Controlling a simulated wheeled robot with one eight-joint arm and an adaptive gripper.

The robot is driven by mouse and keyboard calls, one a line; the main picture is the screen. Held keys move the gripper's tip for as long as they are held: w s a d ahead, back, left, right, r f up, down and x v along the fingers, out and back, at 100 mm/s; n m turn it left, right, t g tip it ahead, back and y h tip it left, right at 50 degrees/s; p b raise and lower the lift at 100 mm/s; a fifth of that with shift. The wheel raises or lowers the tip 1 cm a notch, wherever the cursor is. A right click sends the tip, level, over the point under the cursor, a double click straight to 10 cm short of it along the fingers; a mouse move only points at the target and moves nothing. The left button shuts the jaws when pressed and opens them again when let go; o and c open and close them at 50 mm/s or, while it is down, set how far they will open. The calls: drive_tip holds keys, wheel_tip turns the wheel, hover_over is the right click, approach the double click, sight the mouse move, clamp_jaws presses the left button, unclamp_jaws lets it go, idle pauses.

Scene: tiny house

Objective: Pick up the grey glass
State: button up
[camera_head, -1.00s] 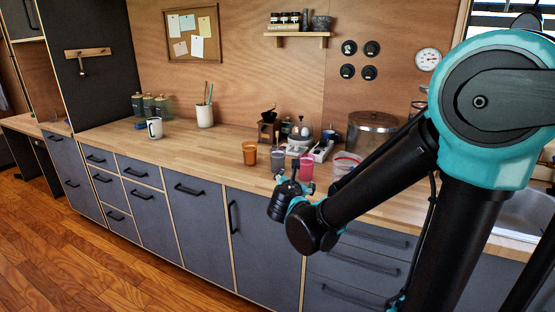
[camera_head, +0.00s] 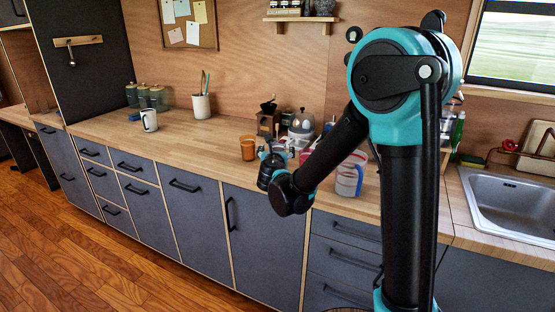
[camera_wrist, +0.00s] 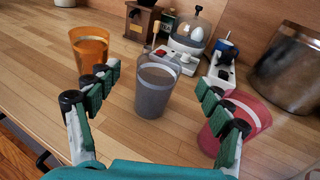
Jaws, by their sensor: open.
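The grey glass (camera_wrist: 155,86) stands upright on the wooden counter, near the middle of the wrist view. My gripper (camera_wrist: 158,93) is open and empty. One finger is to the left of the glass and the other to the right, both nearer the camera than the glass. I see no contact with it. In the head view my gripper (camera_head: 274,157) is over the counter's front edge, and my arm hides most of the grey glass there.
An orange glass (camera_wrist: 90,50) stands to the left and a pink glass (camera_wrist: 240,118) close by the right finger. Behind are an egg cooker (camera_wrist: 190,38), a power strip (camera_wrist: 222,72), a coffee grinder (camera_wrist: 140,20) and a metal pot (camera_wrist: 288,70). A measuring jug (camera_head: 350,176) stands right of my gripper.

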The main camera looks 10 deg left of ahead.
sight(278, 143)
drive_tip(key=shift+w+a+f, duration=0.1)
drive_tip(key=shift+w+f, duration=0.15)
drive_tip(key=shift+w, duration=0.8)
drive_tip(key=shift+w+f, duration=0.25)
drive_tip(key=shift+w, duration=0.8)
drive_tip(key=shift+w+a+f, duration=0.1)
drive_tip(key=shift+w+f, duration=0.15)
drive_tip(key=shift+w, duration=0.8)
drive_tip(key=shift+c, duration=0.5)
drive_tip(key=c, duration=1.7)
